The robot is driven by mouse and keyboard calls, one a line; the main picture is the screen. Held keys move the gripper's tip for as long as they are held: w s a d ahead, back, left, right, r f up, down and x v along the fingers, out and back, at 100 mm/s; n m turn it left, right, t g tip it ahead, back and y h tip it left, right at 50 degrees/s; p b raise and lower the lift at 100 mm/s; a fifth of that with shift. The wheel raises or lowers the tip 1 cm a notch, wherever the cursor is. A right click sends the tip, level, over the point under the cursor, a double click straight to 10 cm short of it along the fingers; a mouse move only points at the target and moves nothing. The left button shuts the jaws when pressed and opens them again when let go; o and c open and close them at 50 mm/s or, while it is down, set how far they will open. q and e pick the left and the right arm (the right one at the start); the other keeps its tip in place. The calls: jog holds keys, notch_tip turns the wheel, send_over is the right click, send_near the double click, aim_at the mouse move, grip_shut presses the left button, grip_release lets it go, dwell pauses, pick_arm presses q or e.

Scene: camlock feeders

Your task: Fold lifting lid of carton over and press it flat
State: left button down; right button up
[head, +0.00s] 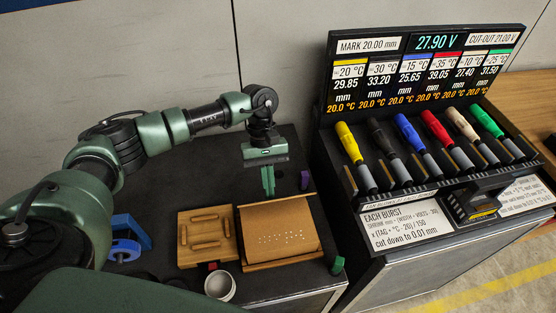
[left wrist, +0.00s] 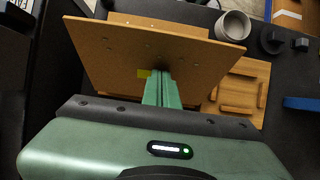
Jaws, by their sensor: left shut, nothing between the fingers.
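The carton (head: 283,263) is a flat brown box on the dark table top in the head view. Its brown lid (head: 280,230), marked with small pale dots, lies over it and looks slightly raised or bowed. The lid also shows in the left wrist view (left wrist: 130,55) as a broad panel with a small yellow patch. My left gripper (head: 269,191) points down at the lid's far edge, its fingers shut and empty. In the left wrist view the fingertips (left wrist: 158,76) overlap the lid near the yellow patch; I cannot tell whether they touch. My right gripper is out of view.
A wooden tray (head: 185,256) with several wooden bars lies left of the carton. A white cup (head: 219,287) stands in front of it, and a blue holder (head: 124,233) is farther left. A display rack (head: 357,208) with several coloured-handled tools stands to the right.

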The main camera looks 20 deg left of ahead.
pick_arm(q)
jog(key=shift+s+d+f, duration=0.2)
jog(key=shift+s+d, duration=0.1)
jog(key=shift+s, duration=0.1)
jog(key=shift+f, duration=0.1)
jog(key=shift+s+d+f+b, duration=0.55)
jog(key=shift+s+f+b, duration=0.25)
jog(key=shift+b, duration=0.25)
jog(key=shift+s+d+f, duration=0.15)
jog(key=shift+b+x, duration=1.1)
jog(key=shift+x, duration=0.25)
jog(key=shift+f, duration=0.1)
